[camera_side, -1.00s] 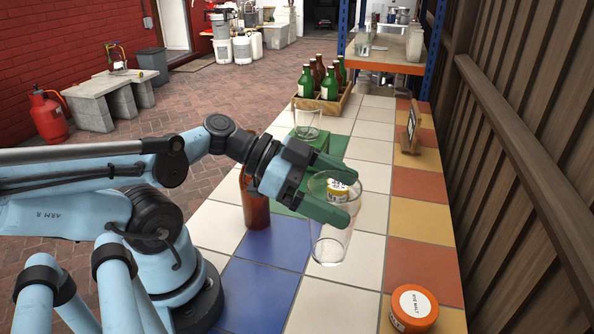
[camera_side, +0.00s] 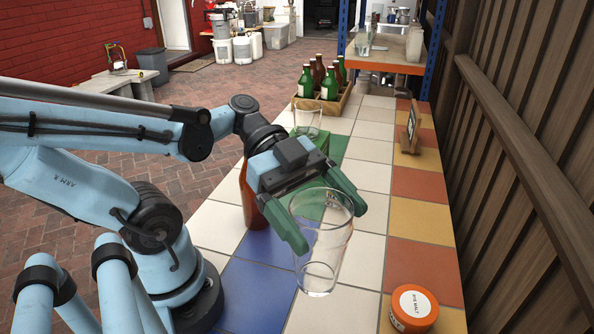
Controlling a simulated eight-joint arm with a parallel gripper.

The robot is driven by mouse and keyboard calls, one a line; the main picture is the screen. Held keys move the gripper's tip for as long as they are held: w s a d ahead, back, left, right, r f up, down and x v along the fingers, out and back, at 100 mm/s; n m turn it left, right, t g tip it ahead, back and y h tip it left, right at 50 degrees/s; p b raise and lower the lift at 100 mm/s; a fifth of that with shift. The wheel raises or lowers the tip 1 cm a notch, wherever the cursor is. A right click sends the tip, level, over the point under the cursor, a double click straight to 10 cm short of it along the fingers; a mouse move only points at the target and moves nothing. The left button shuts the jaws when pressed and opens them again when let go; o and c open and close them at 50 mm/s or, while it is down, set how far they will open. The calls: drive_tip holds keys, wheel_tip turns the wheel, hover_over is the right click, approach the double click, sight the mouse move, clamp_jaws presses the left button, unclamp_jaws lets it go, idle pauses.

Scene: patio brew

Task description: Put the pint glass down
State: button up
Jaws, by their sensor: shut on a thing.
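The pint glass (camera_side: 322,250) is clear and empty, and it stands upright with a slight tilt in the picture. My gripper (camera_side: 322,213) is shut on it, one green finger on each side of its upper part. The glass's base is over the front of the tiled counter, near the edge between blue and white tiles. I cannot tell whether the base touches the tiles.
A brown bottle (camera_side: 249,205) stands close behind my gripper at left. A second glass (camera_side: 308,119) stands by a green block (camera_side: 338,146). A bottle crate (camera_side: 343,103) and small framed sign (camera_side: 411,125) are farther back. White tiles right of the glass are clear.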

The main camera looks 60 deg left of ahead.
sight(334, 274)
drive_tip(key=shift+f, duration=3.85)
drive_tip(key=o, duration=1.4)
drive_tip(key=shift+a, duration=0.1)
